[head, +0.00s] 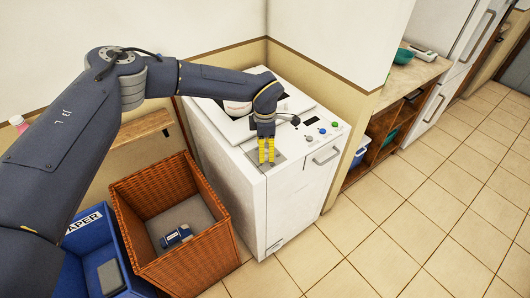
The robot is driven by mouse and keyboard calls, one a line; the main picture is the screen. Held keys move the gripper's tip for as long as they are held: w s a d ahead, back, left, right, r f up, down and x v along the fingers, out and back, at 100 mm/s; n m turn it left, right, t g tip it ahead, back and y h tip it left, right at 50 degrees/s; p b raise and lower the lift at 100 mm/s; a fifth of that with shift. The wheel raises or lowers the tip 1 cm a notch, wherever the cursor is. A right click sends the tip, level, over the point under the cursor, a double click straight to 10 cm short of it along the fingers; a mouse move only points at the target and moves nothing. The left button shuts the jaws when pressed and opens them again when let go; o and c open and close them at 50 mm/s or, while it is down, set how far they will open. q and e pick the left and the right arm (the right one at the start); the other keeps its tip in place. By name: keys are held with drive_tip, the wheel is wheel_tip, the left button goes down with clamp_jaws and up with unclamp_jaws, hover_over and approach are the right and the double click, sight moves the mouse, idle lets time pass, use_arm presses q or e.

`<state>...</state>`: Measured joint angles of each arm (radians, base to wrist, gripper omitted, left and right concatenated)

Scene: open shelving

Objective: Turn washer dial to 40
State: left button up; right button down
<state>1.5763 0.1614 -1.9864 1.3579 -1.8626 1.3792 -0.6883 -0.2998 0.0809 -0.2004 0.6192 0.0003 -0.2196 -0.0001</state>
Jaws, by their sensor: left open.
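The white washer (294,205) stands in the middle of the head view, against the wall corner. My left gripper (266,152) has yellow fingertips, points down and is open and empty. It is over the front left of the washer's top, left of the controls. My right gripper is not in view.
A brown wicker basket (190,252) holding a small blue item (176,236) stands left of the washer. A blue paper bin (84,238) is beside it. Open shelving (381,133) with a teal bowl (403,56) on top is at the right. Tiled floor in front is clear.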

use_arm(q)
wheel_tip(320, 180, up, 10)
idle(0.5)
drive_tip(key=shift+f, duration=0.1)
